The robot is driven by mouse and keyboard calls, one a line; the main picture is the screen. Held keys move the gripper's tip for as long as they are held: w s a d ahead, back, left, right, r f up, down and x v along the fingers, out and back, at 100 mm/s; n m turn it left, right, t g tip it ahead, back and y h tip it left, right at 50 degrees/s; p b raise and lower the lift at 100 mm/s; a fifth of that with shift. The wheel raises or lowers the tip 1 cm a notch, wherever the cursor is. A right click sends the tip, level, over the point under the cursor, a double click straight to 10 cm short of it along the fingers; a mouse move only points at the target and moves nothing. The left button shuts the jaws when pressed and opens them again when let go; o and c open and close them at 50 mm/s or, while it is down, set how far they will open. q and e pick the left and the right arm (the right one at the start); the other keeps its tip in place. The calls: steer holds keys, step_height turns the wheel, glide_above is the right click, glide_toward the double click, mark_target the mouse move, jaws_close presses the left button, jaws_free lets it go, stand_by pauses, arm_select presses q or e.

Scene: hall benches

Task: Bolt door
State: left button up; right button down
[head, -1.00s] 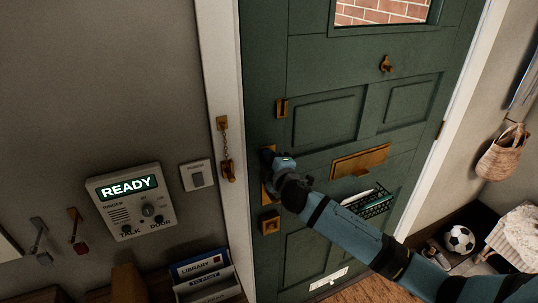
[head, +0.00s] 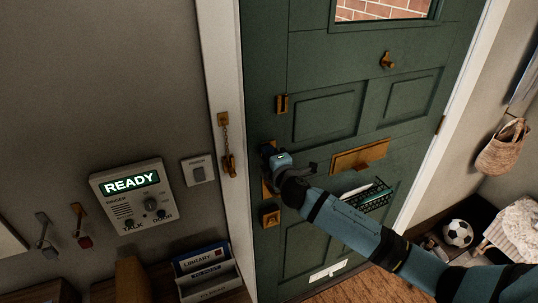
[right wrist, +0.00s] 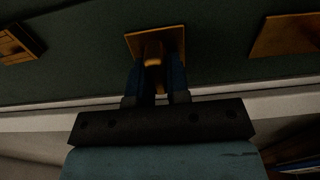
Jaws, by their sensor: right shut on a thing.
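The green panelled door (head: 325,160) stands at the middle of the head view and looks closed in its white frame. My right gripper (head: 268,152) is at the door's left edge, at a tall brass plate (head: 267,186) that it partly hides. In the right wrist view, my right gripper (right wrist: 154,75) is shut on a brass handle piece (right wrist: 153,55) standing out from a brass plate (right wrist: 175,38). A smaller brass lock (head: 270,215) sits just below, and a brass catch (head: 282,104) above. My left gripper is not in view.
A brass door chain (head: 226,140) hangs on the frame. An intercom (head: 133,195) reading READY and a switch (head: 198,170) are on the left wall. A letter plate (head: 359,158) and wire basket (head: 364,197) are on the door. A football (head: 458,232) lies at right.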

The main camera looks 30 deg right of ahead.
steer(key=c, duration=1.1)
jaws_free()
steer(key=shift+s+f, duration=0.1)
steer(key=shift+s, duration=0.15)
steer(key=s+b, duration=0.3)
steer(key=s, duration=1)
steer(key=shift+s+a, duration=0.15)
steer(key=shift+a, duration=0.25)
